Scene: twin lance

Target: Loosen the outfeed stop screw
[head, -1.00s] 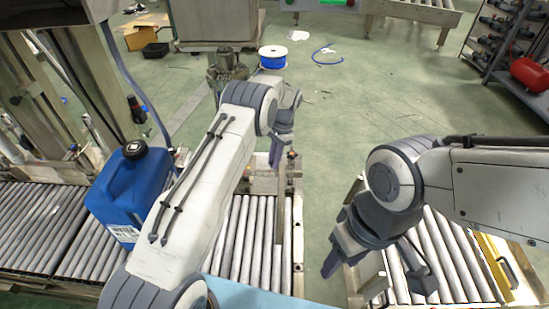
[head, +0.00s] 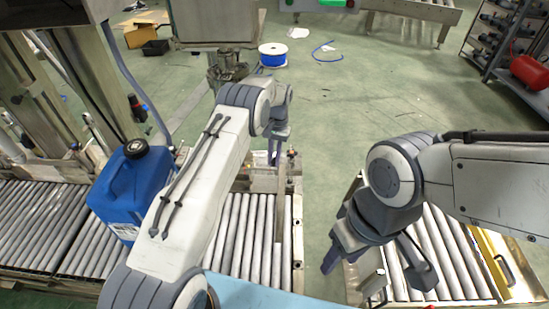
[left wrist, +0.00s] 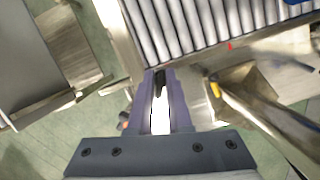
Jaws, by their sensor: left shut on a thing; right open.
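My left gripper (head: 275,152) is at the far end of the middle roller conveyor, pointing down. In the left wrist view its purple fingers (left wrist: 159,85) are closed around a small dark part (left wrist: 160,80), which looks like the stop screw's handle. The fingers hide most of it, and the screw's thread cannot be seen. My right gripper (head: 334,256) is open and empty, above the near left edge of the right roller conveyor (head: 440,258), away from the screw.
A blue jug (head: 130,190) stands on the left rollers, close beside my left arm. Metal frame posts (head: 85,85) rise at the left. A blue spool (head: 272,56) lies on the floor behind. Open green floor lies between the middle and right conveyors.

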